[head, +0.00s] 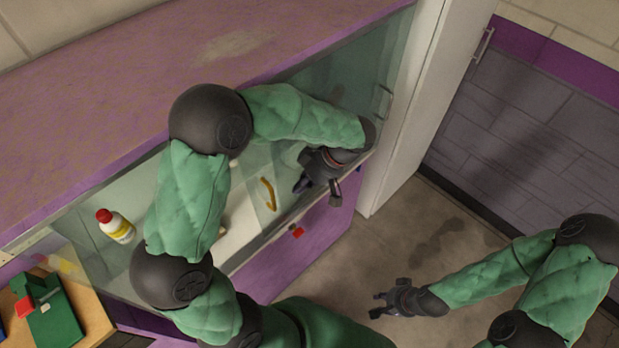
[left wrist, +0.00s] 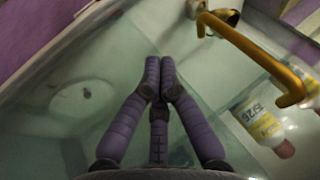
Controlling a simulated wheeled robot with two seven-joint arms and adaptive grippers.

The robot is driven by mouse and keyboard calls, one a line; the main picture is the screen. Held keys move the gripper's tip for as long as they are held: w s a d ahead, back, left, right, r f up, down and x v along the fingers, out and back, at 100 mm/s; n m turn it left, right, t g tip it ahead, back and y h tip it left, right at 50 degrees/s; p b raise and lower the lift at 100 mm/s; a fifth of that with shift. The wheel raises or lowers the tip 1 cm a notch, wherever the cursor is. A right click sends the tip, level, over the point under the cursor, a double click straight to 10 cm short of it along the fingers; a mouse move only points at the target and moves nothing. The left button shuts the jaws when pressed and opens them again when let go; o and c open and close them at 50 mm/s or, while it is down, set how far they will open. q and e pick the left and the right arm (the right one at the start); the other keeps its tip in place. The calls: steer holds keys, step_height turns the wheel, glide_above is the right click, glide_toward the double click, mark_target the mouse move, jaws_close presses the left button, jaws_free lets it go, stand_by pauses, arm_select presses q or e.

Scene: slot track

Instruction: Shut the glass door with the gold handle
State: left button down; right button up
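The gold handle (head: 268,193) is a bent bar on a clear glass door (head: 257,170) at the front of the purple cabinet. The door appears to stand open at an angle; its full outline is partly hidden by my left arm. In the left wrist view the gold handle (left wrist: 250,55) is at the upper right, apart from my fingers. My left gripper (head: 316,190) is to the right of the handle; in the left wrist view its fingertips (left wrist: 160,62) are together with nothing between them. My right gripper (head: 374,304) is open and empty, over the floor.
A white bottle with a red cap (head: 116,226) stands at the left; a bottle (left wrist: 260,118) also shows in the left wrist view. A silver handle (head: 384,103) is at the cabinet's right. A wooden surface (head: 92,310) holds a green object. Floor (head: 440,245) lies clear at right.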

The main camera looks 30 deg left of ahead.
arm_select(q)
steer(key=s, duration=0.1)
steer(key=s+a+f, duration=0.2)
steer(key=s, duration=0.1)
steer(key=shift+s+a+f, duration=0.1)
steer(key=shift+f, duration=0.15)
arm_select(e)
steer(key=shift+f, duration=0.2)
